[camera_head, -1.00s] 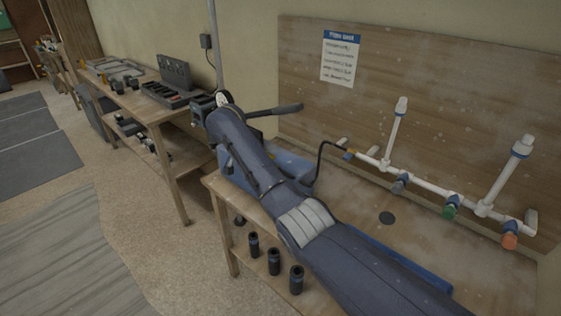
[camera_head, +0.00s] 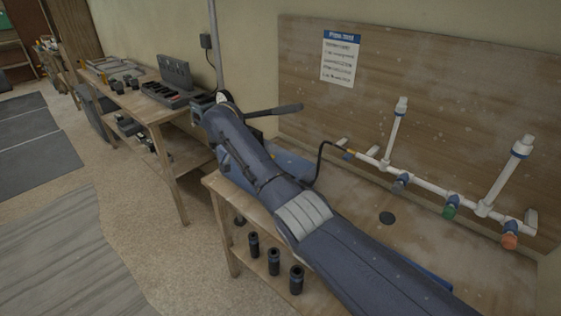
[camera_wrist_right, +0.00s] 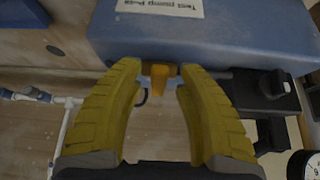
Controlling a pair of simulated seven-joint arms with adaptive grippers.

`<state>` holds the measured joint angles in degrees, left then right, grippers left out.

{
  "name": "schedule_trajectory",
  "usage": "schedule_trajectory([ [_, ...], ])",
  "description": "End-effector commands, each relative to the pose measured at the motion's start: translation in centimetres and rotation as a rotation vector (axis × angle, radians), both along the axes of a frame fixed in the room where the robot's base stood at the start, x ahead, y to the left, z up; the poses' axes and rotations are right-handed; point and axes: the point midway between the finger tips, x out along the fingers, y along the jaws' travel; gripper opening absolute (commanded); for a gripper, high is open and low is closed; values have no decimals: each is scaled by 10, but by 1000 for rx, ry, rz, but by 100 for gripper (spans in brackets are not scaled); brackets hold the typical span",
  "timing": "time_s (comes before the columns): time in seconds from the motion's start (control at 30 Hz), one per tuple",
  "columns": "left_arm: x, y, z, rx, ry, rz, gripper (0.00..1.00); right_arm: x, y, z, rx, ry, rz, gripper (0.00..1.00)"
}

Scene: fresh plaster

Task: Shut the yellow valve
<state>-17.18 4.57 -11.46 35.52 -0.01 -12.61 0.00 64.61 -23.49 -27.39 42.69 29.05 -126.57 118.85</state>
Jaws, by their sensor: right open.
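A small yellow valve handle (camera_wrist_right: 158,86) shows in the right wrist view, below the edge of a blue test pump (camera_wrist_right: 215,38). My right gripper (camera_wrist_right: 158,68) has yellow fingers and is open, with one finger on each side of the handle. A gap shows between the handle and each finger, and I see no grip on it. In the head view my right arm crosses in front of the pump (camera_head: 290,165), hiding the valve and the gripper. My left gripper is not in view.
A black lever (camera_head: 275,110) stands out above the pump. A thin black hose (camera_head: 319,160) leads to white pipework (camera_head: 425,187) with grey, green and orange fittings. A gauge (camera_wrist_right: 304,165) is at the right wrist view's lower right. Several dark cylinders (camera_head: 274,262) stand on a lower shelf.

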Motion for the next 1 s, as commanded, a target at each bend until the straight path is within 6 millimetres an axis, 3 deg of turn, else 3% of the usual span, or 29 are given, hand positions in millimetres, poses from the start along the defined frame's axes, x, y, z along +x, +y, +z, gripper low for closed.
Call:
schedule_trajectory([
  [1.0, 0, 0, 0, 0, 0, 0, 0, -37, 37, 88, -1, -2, 2, 36],
])
